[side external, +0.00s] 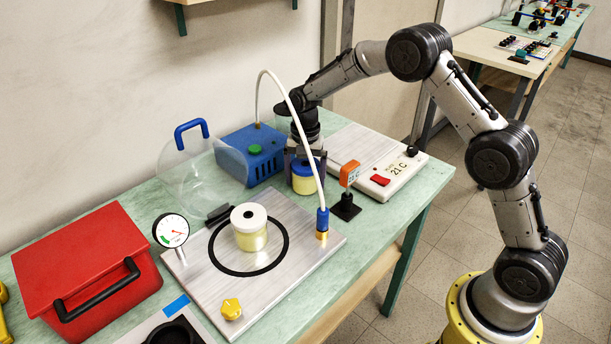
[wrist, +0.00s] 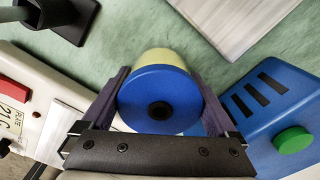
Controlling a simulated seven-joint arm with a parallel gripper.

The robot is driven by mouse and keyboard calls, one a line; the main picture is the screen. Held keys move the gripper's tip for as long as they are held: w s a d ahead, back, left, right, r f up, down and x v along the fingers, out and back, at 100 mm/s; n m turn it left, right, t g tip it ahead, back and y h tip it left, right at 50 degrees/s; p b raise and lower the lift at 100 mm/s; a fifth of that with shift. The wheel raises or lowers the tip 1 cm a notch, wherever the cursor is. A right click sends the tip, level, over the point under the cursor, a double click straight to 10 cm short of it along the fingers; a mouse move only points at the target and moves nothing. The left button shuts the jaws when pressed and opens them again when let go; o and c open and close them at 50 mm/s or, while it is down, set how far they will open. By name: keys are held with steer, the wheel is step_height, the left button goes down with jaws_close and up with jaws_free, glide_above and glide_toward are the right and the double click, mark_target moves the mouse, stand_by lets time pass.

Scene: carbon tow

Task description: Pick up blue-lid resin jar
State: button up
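The blue-lid resin jar (side external: 303,184) stands upright on the green table between the blue pump box and the white hot-plate unit. It has a pale yellow body and a blue lid. My gripper (side external: 304,172) points down over it, with its dark purple fingers on both sides of the jar. In the wrist view, the jar's blue lid (wrist: 160,88) lies between the fingers of my gripper (wrist: 158,80), very close to both. I cannot tell whether the fingers press on the jar or only stand around it.
A white-lid jar (side external: 250,228) stands on the metal plate (side external: 285,275), with a white hose (side external: 300,120) arching close to my gripper. An orange sign (side external: 349,174), the blue pump box (side external: 253,150) and the hot-plate unit (side external: 385,165) crowd the jar. A red box (side external: 85,260) sits left.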

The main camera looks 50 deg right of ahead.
steer(key=c, duration=0.9)
steer(key=shift+r, duration=0.1)
steer(key=shift+c, duration=0.2)
steer(key=shift+r, duration=0.1)
